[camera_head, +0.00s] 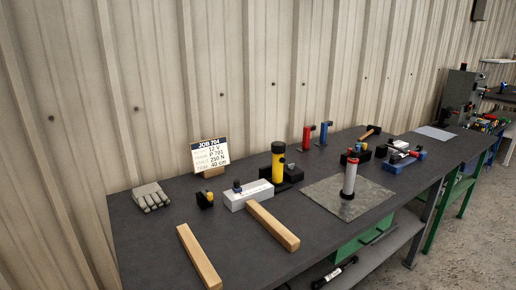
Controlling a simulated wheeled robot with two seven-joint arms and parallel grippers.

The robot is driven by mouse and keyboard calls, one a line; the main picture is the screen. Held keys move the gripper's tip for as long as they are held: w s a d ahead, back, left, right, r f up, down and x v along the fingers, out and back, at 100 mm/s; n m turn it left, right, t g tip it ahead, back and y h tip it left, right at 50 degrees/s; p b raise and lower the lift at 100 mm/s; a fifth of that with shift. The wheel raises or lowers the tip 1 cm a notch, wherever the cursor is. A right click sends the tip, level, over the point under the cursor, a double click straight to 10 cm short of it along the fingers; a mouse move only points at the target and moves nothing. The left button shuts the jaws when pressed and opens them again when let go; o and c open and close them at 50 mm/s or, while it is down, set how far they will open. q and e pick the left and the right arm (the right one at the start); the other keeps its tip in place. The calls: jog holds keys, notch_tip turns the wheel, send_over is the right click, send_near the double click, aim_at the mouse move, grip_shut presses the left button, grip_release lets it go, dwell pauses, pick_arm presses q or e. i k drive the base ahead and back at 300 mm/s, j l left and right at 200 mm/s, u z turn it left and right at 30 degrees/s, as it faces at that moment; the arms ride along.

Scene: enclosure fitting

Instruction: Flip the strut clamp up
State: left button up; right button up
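I cannot tell for certain which part is the strut clamp. A yellow cylinder with a black top (278,166) stands upright at a black block (293,174) near the middle of the dark workbench. A grey cylinder with a red top (349,179) stands upright on a grey metal sheet (333,204) to the right. A small black piece with a yellow part (205,200) sits left of a white box (248,195). A blue-and-black item rests on that box. Neither of my grippers shows in this view.
Two wooden bars (199,257) (272,226) lie at the bench's front left. Grey gloves (152,197) and a job card (210,157) are at the back left. Red (307,138) and blue (324,132) upright tools stand near the corrugated wall. A blue vise-like tool (405,160) is farther right.

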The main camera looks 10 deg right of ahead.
aim_at(411, 153)
jog(key=l+z, duration=0.4)
jog(key=i+l+z, duration=0.1)
jog(key=l+z, duration=0.15)
jog(key=z, duration=0.2)
jog(key=i+l+z, duration=0.15)
jog(key=l+z, duration=0.25)
jog(key=i+l, duration=0.5)
jog(key=i+l+u, duration=0.15)
jog(key=i+l, duration=0.8)
jog(key=i+l+u, duration=0.1)
jog(key=i+l, duration=0.35)
jog(key=l, duration=0.2)
jog(key=i+l, duration=0.4)
jog(key=l, duration=0.15)
jog(key=i+u, duration=0.05)
